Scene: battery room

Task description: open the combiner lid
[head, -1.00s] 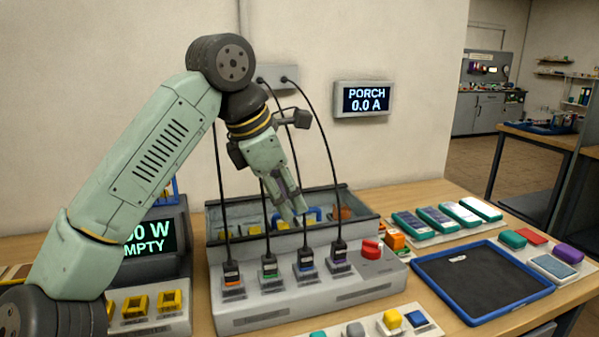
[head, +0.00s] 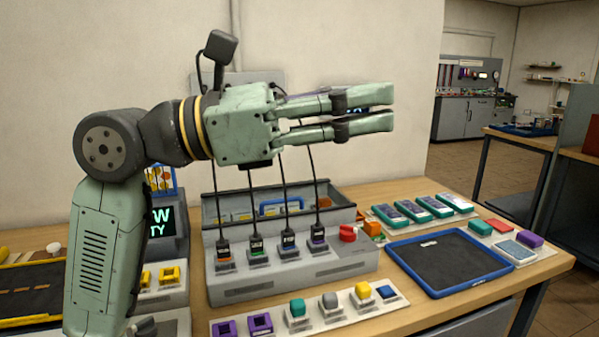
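The grey combiner box (head: 290,280) stands on the bench with several black cables plugged into its top and a red knob (head: 347,233) at its right end.
A blue-rimmed tray (head: 461,289) lies to the right, with a row of green-edged modules (head: 412,211) behind it. A strip of coloured blocks (head: 345,314) lies in front of the box. A display unit (head: 167,222) stands at the left. Cables hang behind my gripper.

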